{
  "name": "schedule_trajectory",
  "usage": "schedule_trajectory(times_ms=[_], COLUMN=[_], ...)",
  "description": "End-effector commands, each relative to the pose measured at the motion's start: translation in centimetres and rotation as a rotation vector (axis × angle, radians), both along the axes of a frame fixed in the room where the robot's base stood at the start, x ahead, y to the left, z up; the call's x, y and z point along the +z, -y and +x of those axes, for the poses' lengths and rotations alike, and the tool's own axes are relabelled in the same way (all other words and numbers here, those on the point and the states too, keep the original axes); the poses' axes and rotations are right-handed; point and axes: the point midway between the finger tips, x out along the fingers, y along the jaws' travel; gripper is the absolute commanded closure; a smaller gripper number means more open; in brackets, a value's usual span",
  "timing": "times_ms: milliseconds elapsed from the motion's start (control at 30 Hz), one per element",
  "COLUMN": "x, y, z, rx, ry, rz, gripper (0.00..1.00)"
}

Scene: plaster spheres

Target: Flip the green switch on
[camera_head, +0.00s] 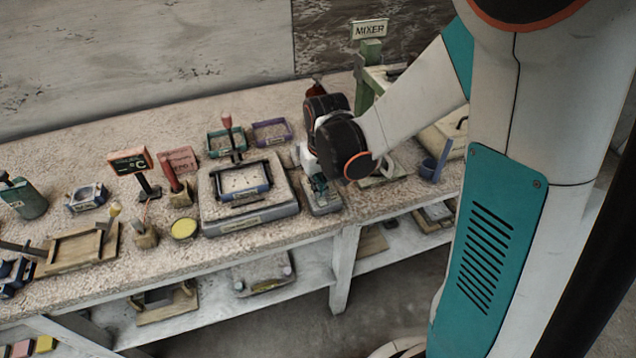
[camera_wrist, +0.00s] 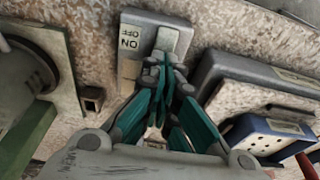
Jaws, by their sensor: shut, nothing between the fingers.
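The switch box is a small grey box on the table, under my gripper in the head view (camera_head: 325,205). In the wrist view the box (camera_wrist: 145,22) carries a white label with ON and OFF, seen turned round, beside a pale grey-green switch piece (camera_wrist: 168,40). My gripper (camera_wrist: 166,66) is shut and empty, its teal fingers together with the tips at the near end of that piece. I cannot tell whether they touch it. In the head view my gripper (camera_head: 318,186) points down at the box and hides much of it, including the switch's position.
A grey platform (camera_head: 262,217) with a blue-framed tray (camera_head: 242,183) stands close on the left. Green (camera_head: 226,144) and purple (camera_head: 272,133) frames lie behind it. A green post with a MIXER sign (camera_head: 370,30) stands at the back right. The table's front edge is near.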

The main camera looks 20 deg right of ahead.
Motion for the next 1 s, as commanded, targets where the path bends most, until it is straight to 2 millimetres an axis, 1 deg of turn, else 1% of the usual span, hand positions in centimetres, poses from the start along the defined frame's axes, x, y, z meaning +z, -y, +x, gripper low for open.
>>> schedule_trajectory(times_ms=[233,567,800,1000], x=[-1.2,-1.0,-0.7,-0.4], y=[0.0,0.0,0.0,0.0], z=[0.8,0.3,-0.7,-1.0], rx=[0.0,0.0,0.0,0.0], ry=[-0.102,-0.097,-0.099,-0.097], rz=[0.0,0.0,0.0,0.0], gripper=[1.0,1.0,1.0,1.0])
